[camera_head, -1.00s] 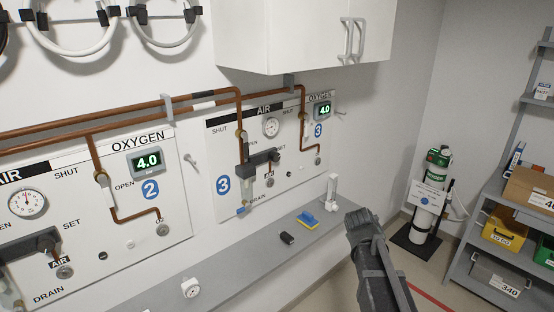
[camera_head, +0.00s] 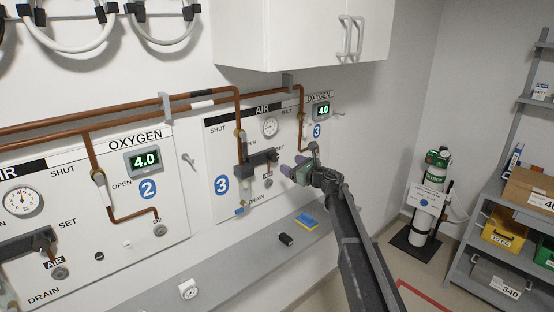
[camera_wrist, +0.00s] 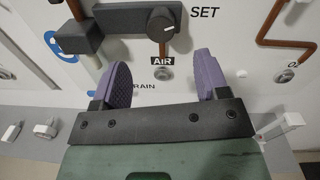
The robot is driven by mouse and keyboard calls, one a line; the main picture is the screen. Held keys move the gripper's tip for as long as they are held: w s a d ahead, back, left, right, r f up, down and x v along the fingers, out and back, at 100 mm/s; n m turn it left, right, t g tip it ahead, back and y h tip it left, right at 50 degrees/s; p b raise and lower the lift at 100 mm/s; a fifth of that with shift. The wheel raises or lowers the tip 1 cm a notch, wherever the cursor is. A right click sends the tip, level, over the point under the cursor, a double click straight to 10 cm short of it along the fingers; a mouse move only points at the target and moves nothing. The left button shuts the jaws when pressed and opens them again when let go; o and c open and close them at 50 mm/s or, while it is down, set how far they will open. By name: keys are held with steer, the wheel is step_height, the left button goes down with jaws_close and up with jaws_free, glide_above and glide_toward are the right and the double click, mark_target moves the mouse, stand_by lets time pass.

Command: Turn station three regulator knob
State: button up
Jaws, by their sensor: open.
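The station three panel (camera_head: 222,142), marked with a blue 3, is on the wall in the head view. Its dark regulator block (camera_head: 252,164) sits below the AIR label. In the wrist view the regulator knob (camera_wrist: 163,25) is a round black knob with a white mark, beside the word SET. My gripper (camera_head: 292,167) is in front of the panel's right part, pointing left toward the regulator. In the wrist view its purple fingers (camera_wrist: 162,82) are apart with nothing between them. The knob is ahead of the fingers, apart from them.
Copper pipes (camera_head: 140,112) cross above. A white cabinet (camera_head: 300,38) overhangs the panel. A gas cylinder (camera_head: 430,190) and shelves (camera_head: 500,212) stand right.

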mark_target(276, 157)
steer(key=x, duration=0.8)
steer(key=shift+w, duration=0.15)
steer(key=c, duration=0.9)
